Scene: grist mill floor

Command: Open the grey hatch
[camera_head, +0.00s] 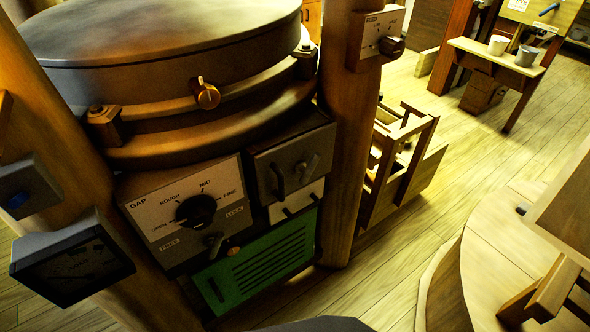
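The grey hatch (293,152) is a dark grey square panel low on the front of the big round mill housing. It looks shut, flush with its surround. A dark bar handle (278,181) stands upright near its left side, and a small grey turn latch (308,168) sits to the right of the handle. Neither of my grippers is in the head view, so nothing of mine touches the hatch in this picture.
Left of the hatch is a white GAP panel (188,206) with a black dial (196,211). A green slatted panel (262,262) is below. A thick wooden post (347,130) stands close on the right. A round wooden platform (500,260) is at lower right. Open plank floor lies between.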

